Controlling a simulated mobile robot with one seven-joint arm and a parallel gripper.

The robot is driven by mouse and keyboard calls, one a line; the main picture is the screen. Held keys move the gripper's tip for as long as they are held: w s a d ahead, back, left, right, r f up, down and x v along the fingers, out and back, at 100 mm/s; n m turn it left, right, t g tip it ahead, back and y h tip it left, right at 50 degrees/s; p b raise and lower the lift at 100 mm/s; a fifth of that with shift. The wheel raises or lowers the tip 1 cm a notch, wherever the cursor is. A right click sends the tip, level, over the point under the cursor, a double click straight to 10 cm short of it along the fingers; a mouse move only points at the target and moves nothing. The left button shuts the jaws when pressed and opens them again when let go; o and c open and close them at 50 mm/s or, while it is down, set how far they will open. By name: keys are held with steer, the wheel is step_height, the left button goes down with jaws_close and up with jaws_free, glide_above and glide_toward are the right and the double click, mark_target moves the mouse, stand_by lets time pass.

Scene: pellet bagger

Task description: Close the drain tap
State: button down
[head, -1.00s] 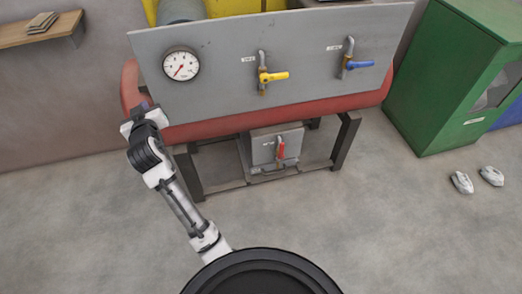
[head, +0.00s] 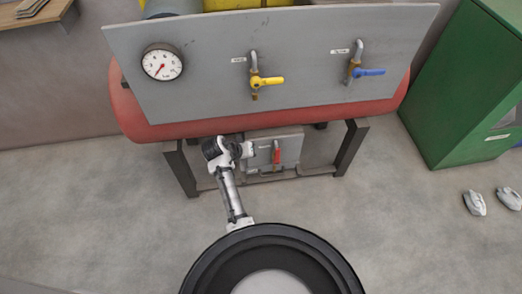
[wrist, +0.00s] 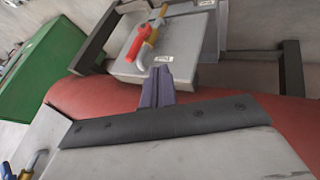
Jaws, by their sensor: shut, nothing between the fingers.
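A tap with a red handle (head: 277,157) is on a small grey panel (head: 292,148) low under the red tank. Its handle points roughly up and down in the head view. In the wrist view the red handle (wrist: 148,40) lies slanted beside its brass body. The tap labels are too small to read. My gripper (head: 250,149) is at the left part of the small panel, left of the red handle. In the wrist view its purple-grey fingers (wrist: 161,74) are shut and empty, apart from the handle in the picture.
The large grey panel (head: 205,65) above carries a gauge (head: 162,63), a yellow-handled tap (head: 267,82) and a blue-handled tap (head: 367,72). The red tank (head: 150,130) and dark frame legs (head: 350,147) surround the low panel. A green cabinet (head: 460,95) stands right.

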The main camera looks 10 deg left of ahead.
mark_target(277, 156)
steer(key=w+d+f, duration=0.5)
steer(key=d+f, duration=0.2)
steer(key=shift+w+d+r+p, duration=0.1)
steer(key=shift+w+d+p, duration=0.05)
steer(key=shift+p, duration=0.2)
steer(key=shift+d+y, duration=0.15)
steer(key=shift+y, duration=0.15)
